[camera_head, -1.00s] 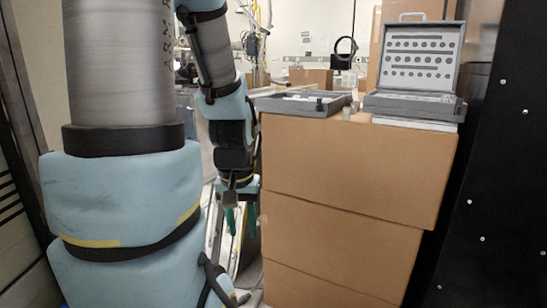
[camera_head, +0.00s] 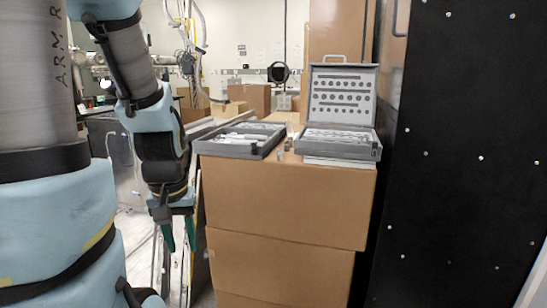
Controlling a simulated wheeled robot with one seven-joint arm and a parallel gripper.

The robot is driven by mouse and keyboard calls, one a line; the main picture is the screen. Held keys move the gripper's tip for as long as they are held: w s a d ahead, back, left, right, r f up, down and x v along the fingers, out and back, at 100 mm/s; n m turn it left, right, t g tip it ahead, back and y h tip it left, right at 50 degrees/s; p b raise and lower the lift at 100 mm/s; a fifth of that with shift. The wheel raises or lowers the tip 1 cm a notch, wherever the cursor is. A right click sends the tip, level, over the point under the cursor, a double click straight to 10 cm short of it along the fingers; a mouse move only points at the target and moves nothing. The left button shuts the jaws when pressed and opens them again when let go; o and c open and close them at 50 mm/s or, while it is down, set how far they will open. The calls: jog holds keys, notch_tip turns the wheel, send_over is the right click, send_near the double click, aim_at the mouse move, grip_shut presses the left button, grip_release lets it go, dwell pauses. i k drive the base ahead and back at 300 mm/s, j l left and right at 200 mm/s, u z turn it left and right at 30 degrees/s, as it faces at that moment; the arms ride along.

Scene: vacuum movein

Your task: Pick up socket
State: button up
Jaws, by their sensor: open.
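My gripper (camera_head: 179,236) hangs at the left of the cardboard boxes, its green fingers pointing down, apart and empty. Small upright sockets (camera_head: 285,147) stand on top of the box stack, between two cases. They are too small to make out in detail. The open grey socket case (camera_head: 343,149) stands at the right of the box top, its lid raised and showing rows of dark round shapes. A grey tray (camera_head: 226,149) with pale pieces lies at the left of the box top. My gripper is lower than the box top and left of it.
The stacked cardboard boxes (camera_head: 285,200) form a tall block in the middle. A black panel with bright studs (camera_head: 470,150) closes off the right side. More cardboard boxes (camera_head: 250,97) and lab equipment stand behind.

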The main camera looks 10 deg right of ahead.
aim_at(280, 152)
jog(key=i+j, duration=0.15)
jog(key=j, duration=0.25)
jog(key=i+j+z, duration=0.1)
jog(key=j, duration=0.25)
jog(key=i+j, duration=0.25)
jog(key=j, duration=0.15)
jog(key=i+j+z, duration=0.1)
jog(key=j, duration=0.3)
jog(key=i+j, duration=0.2)
jog(key=j, duration=0.2)
jog(key=j+z, duration=0.15)
jog(key=z, duration=0.85)
jog(key=i+j, duration=0.05)
